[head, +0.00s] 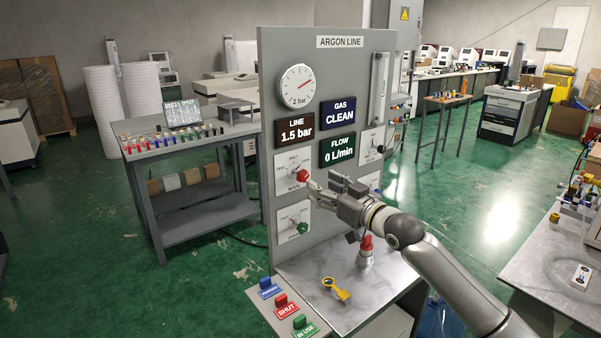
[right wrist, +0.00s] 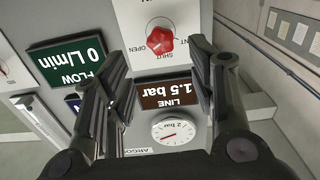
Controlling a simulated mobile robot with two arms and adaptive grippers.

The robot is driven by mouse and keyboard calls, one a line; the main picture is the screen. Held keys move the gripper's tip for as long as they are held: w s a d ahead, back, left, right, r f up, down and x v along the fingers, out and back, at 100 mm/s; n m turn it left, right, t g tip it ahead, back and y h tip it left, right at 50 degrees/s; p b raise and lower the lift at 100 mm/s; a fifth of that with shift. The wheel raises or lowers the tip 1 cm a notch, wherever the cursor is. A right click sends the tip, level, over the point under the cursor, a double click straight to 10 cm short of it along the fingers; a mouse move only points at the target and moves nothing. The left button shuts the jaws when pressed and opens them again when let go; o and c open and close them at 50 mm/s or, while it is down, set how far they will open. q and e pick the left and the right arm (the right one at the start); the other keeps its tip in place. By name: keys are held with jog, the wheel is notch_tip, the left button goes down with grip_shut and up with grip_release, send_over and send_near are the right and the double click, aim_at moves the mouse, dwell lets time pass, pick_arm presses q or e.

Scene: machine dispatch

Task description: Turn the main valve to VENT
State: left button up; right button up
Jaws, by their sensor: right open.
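The main valve (head: 302,176) has a red handle on a white plate marked MAIN, on the grey ARGON LINE panel (head: 340,50). In the right wrist view the red handle (right wrist: 160,40) appears upside down beside the word SHUT, with OPEN to its left. I cannot make out its exact pointing angle. My right gripper (head: 322,190) is open just in front of the panel. Its fingers point at the valve, and the handle shows between and beyond the fingertips, apparently not gripped. My left gripper is not in view.
Below is a valve with a green handle (head: 302,228). The displays read LINE 1.5 bar (head: 296,131), GAS CLEAN (head: 338,113) and FLOW 0 L/min (head: 338,150). A yellow tool (head: 336,289) and a red-topped part (head: 366,250) are on the metal shelf. Tags (head: 281,303) line its left edge.

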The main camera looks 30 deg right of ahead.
aim_at(305, 176)
jog(key=w, duration=0.1)
jog(key=w+p, duration=0.1)
jog(key=w, duration=0.2)
jog(key=shift+w+a, duration=0.25)
jog(key=shift+w, duration=0.05)
jog(key=w+p, duration=0.1)
jog(key=w, duration=0.2)
jog(key=shift+w+a, duration=0.15)
jog(key=shift+w, duration=0.2)
jog(key=shift+w+f, duration=0.1)
jog(key=shift+w, duration=0.15)
jog(key=shift+w+f, duration=0.1)
jog(key=shift+w, duration=0.15)
jog(key=shift+s, duration=0.1)
jog(key=shift+c, duration=0.8)
jog(key=c, duration=0.9)
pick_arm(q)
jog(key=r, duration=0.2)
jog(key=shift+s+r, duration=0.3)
